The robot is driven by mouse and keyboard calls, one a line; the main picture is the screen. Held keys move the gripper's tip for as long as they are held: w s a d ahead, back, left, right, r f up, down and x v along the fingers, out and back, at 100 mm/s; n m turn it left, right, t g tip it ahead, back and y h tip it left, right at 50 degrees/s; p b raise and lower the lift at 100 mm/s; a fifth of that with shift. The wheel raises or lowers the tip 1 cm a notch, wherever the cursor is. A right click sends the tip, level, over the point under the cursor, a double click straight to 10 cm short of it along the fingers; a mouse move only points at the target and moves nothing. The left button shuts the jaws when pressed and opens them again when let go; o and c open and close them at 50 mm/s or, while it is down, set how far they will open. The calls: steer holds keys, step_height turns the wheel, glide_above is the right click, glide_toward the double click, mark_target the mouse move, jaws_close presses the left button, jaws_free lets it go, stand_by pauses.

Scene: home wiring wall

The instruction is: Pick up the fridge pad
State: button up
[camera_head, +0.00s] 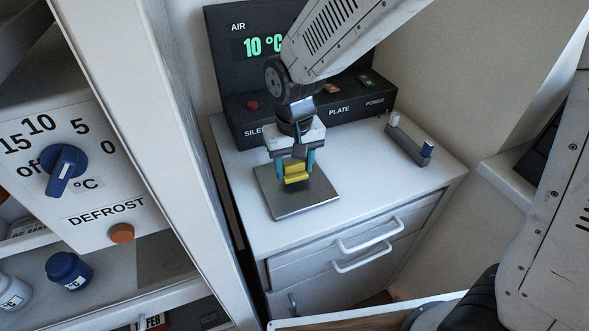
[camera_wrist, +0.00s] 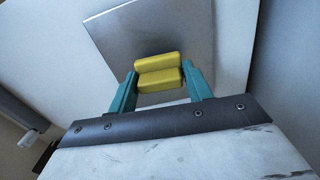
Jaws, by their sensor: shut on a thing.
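The fridge pad appears as a yellow block (camera_head: 297,172) between the fingers of my gripper (camera_head: 296,168). In the wrist view the yellow pad (camera_wrist: 159,73) shows as two rounded halves with a groove between them. The teal fingers of my gripper (camera_wrist: 160,84) are shut on its two sides. Behind the pad lies a square grey metal plate (camera_head: 297,203) on the white cabinet top; it also shows in the wrist view (camera_wrist: 195,25). I cannot tell whether the pad touches the plate or hangs just above it.
A black panel (camera_head: 235,85) with a green "10 °C" display and buttons stands behind the plate. A small grey rack (camera_head: 408,148) with upright pieces sits at the right. A fridge unit with a blue knob (camera_head: 66,170) and a blue jar (camera_head: 69,270) is at the left.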

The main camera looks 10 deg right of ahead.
steer(key=shift+s+a+r, duration=0.1)
steer(key=shift+s+r, duration=0.2)
steer(key=shift+r, duration=0.2)
steer(key=shift+s+r, duration=0.3)
steer(key=shift+r, duration=0.2)
steer(key=s, duration=0.4)
steer(key=s+a, duration=0.1)
steer(key=s, duration=0.4)
steer(key=s+r, duration=0.1)
steer(key=s, duration=0.3)
steer(key=shift+s+a+r, duration=0.1)
steer(key=shift+s+a, duration=0.05)
steer(key=shift+a, duration=0.2)
steer(key=shift+s, duration=0.7)
steer(key=shift+o, duration=0.9)
steer(key=shift+c, duration=0.5)
